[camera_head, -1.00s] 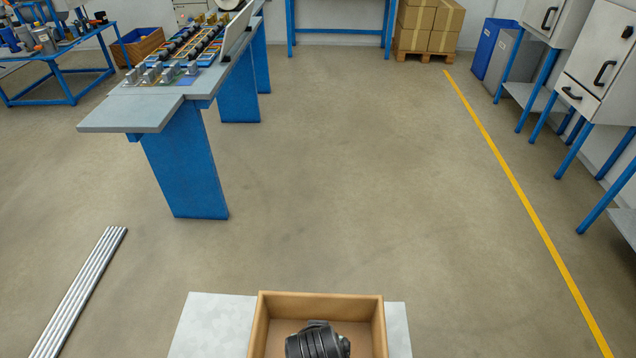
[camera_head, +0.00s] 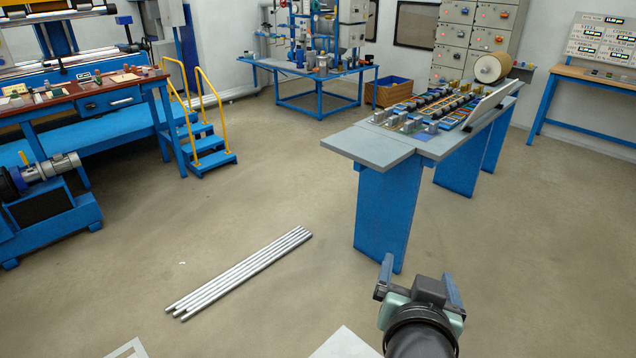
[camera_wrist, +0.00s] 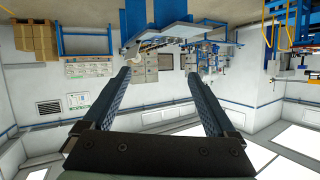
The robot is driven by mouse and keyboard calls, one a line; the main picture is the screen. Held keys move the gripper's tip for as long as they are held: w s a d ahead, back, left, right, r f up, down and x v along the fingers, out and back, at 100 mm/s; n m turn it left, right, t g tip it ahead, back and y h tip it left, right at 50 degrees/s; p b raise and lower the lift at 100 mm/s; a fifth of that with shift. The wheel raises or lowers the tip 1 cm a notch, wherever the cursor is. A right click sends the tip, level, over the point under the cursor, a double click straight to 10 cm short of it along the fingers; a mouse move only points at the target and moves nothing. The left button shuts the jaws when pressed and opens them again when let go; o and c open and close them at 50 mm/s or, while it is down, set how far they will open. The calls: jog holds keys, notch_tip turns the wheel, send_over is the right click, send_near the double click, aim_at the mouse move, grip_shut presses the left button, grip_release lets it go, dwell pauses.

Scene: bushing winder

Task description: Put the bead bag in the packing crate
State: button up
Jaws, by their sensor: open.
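I cannot make out a bead bag in either current view. A brown open crate (camera_head: 388,92) stands on the floor at the back, beside a blue workbench; I cannot tell whether it is the packing crate. My gripper (camera_head: 420,275) is at the lower right of the head view, in the air over the floor, far from that crate. In the wrist view my gripper (camera_wrist: 158,75) has its two fingers wide apart with nothing between them.
A grey-topped bench (camera_head: 385,146) with blue legs stands ahead of my gripper. Several metal rods (camera_head: 240,272) lie on the floor. A brown-topped desk (camera_head: 75,98) with small items and yellow-railed steps (camera_head: 205,140) are at left.

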jog(key=w+a+r+n+t+y, duration=0.1)
jog(key=a+r+t, duration=0.25)
jog(key=r, duration=0.55)
jog(key=w+a+r+n+t, duration=0.1)
jog(key=a+r+n+t, duration=0.2)
jog(key=r, duration=0.5)
jog(key=s+a+r+n+t+y, duration=0.1)
jog(key=s+a+r+t, duration=0.3)
jog(key=r, duration=0.6)
jog(key=s+a+r+n+t+y, duration=0.1)
jog(key=s+a+r+t+y, duration=0.2)
jog(key=s+a+r, duration=0.3)
notch_tip(320, 180, up, 6)
jog(key=shift+s+a+f+t, duration=0.15)
jog(key=shift+s+f+t, duration=0.1)
jog(key=shift+s+t, duration=0.4)
